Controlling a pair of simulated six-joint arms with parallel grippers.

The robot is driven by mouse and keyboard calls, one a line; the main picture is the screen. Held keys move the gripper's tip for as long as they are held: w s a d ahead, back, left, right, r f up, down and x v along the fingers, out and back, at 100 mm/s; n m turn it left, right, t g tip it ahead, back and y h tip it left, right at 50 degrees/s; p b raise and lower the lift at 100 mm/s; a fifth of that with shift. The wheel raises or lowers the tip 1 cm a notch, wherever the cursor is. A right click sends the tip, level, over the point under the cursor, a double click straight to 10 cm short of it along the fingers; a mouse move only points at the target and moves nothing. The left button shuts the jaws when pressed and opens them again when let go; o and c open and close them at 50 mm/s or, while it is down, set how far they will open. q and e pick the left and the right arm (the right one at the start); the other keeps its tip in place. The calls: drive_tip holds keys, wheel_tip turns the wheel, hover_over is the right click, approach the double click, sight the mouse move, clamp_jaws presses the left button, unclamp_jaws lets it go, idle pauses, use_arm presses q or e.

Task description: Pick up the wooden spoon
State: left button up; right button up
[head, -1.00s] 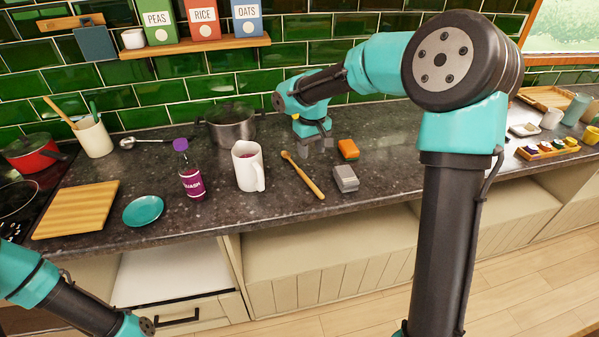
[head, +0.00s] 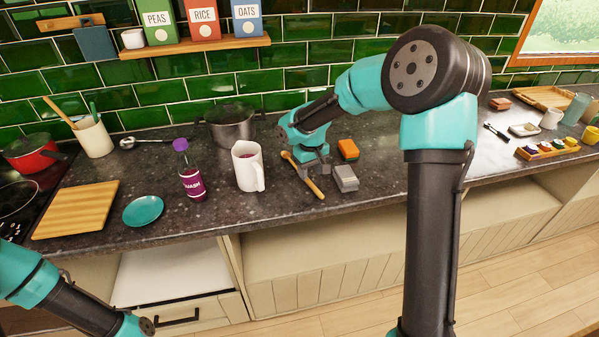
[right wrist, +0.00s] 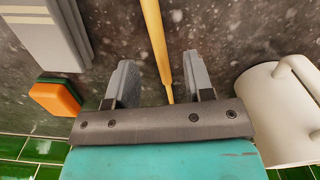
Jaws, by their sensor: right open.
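The wooden spoon (head: 310,182) lies on the dark countertop between the white jug and the grey block. My right gripper (head: 311,170) is over the spoon, its fingers pointing down. In the right wrist view the spoon (right wrist: 156,40) runs between the two open fingers (right wrist: 160,82), touching neither as far as I can see. In the head view the gripper hides part of the spoon. My left arm shows at the lower left, but its gripper is out of view.
The white jug (head: 247,167) stands close left of the gripper. The grey block (head: 346,178) and an orange-and-green sponge (head: 348,150) lie close right. A steel pot (head: 231,125) is behind. A squash bottle (head: 190,175) stands further left.

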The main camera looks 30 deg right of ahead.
sight(310, 182)
wheel_tip(310, 182, down, 4)
drive_tip(key=shift+w+d+f, duration=0.1)
drive_tip(key=shift+w+f, duration=0.05)
drive_tip(key=shift+f, duration=0.1)
idle(0.4)
clamp_jaws()
